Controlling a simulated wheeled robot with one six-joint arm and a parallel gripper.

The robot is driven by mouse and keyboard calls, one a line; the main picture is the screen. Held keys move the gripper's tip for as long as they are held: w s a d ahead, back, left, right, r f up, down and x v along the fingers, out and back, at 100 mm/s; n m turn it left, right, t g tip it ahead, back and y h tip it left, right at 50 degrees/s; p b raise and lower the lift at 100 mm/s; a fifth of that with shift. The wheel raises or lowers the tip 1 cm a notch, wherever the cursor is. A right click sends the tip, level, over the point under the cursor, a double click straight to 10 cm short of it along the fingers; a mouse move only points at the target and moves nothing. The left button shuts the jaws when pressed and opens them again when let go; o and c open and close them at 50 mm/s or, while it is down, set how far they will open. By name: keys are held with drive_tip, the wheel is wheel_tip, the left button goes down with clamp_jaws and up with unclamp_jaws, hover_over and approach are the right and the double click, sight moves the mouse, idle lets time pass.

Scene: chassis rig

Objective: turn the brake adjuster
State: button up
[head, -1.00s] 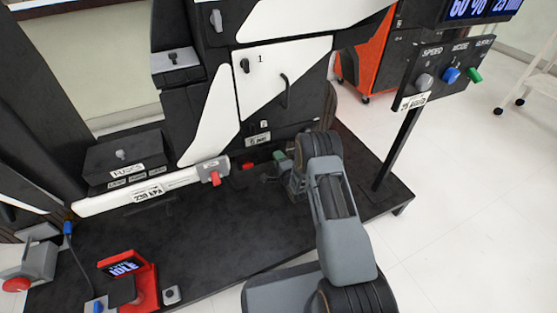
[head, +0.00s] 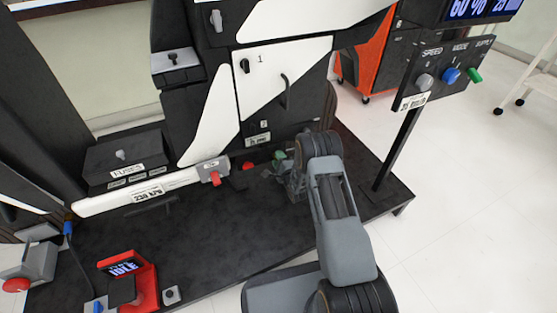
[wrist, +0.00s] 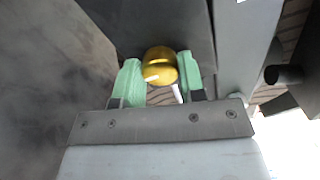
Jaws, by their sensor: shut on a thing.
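The brake adjuster appears to be the gold round knob (wrist: 160,66) in the wrist view, with a white mark on its face. My gripper (wrist: 160,80) has its two green fingers on either side of the knob and is shut on it. A short white bar shows just below the knob, near the right finger. In the head view my gripper (head: 279,158) is low at the front of the black rig (head: 190,120). The knob is hidden there behind my gripper and arm.
A white bar labelled 230 KPA (head: 150,192) with a red lever (head: 215,179) lies left of my gripper. A red button (head: 248,167) is close by. A control post (head: 398,150) stands to the right. The black base plate (head: 220,225) is mostly bare in front.

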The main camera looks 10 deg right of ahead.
drive_tip(key=o, duration=0.9)
drive_tip(key=shift+o, duration=0.2)
drive_tip(key=s+d+p, duration=0.2)
drive_tip(key=s+p, duration=0.3)
drive_tip(key=s, duration=0.8)
drive_tip(key=shift+s+d, duration=0.3)
drive_tip(key=shift+s, duration=0.1)
